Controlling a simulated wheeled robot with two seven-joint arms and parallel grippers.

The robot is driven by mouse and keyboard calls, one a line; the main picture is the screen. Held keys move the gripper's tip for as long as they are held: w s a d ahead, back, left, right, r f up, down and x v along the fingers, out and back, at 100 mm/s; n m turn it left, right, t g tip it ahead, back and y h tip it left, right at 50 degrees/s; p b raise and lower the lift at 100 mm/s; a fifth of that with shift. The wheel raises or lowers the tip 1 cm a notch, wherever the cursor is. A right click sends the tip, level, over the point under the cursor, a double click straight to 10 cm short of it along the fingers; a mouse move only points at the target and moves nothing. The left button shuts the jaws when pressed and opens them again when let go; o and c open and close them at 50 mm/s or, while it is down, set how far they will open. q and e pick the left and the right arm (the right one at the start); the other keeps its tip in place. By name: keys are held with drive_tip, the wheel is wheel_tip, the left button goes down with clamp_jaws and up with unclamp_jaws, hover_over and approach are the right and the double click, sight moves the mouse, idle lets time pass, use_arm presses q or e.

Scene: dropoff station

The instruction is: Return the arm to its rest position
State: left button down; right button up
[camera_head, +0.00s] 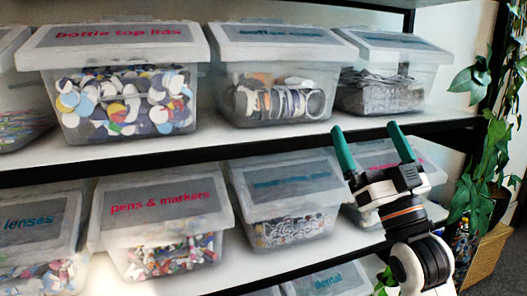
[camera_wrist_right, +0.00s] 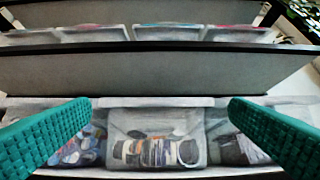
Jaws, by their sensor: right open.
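My right gripper (camera_head: 372,148) is raised in front of the shelves at the right of the head view, its two green fingers spread apart with nothing between them. In the right wrist view the green fingers of the right gripper (camera_wrist_right: 160,135) stand wide apart at the left and right edges, with a clear bin behind the gap. The right arm comes up from the lower right corner of the head view. My left gripper is not in view.
Lidded clear bins, such as the bottle top lids bin (camera_head: 125,115) and the pens & markers bin (camera_head: 160,215), fill the shelves. The upper shelf edge (camera_head: 250,145) runs behind the right gripper. A leafy plant (camera_head: 478,190) hangs at the right, close to the arm.

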drive_tip(key=w+f+m+g+h+p, duration=0.15)
drive_tip(key=w+f, duration=0.25)
drive_tip(key=f, duration=0.5)
drive_tip(key=w+d+f+g+h, duration=0.1)
drive_tip(key=w+f+g+h, duration=0.1)
drive_tip(key=w+f, duration=0.5)
drive_tip(key=w+f+m+g+h, duration=0.1)
drive_tip(key=w+f+g+h, duration=0.1)
drive_tip(key=f, duration=0.9)
drive_tip(key=s+d+f+g+h+p, duration=0.1)
drive_tip(key=s+f+g, duration=0.2)
drive_tip(key=f, duration=1.2)
drive_tip(key=s+d+f+g+h+p, duration=0.1)
drive_tip(key=s+f+g, duration=0.25)
drive_tip(key=f, duration=1.15)
drive_tip(key=s+d+f+g, duration=0.2)
drive_tip(key=s+f+g, duration=0.5)
drive_tip(key=s+f, duration=1.6)
drive_tip(key=s+f+g+p, duration=0.1)
drive_tip(key=s+f, duration=0.3)
drive_tip(key=s, duration=0.9)
drive_tip(key=s+f+n+g+h, duration=0.1)
drive_tip(key=s+f+g, duration=0.3)
drive_tip(key=s, duration=1)
drive_tip(key=shift+s+d+f+p, duration=0.2)
drive_tip(key=shift+d+p, duration=0.2)
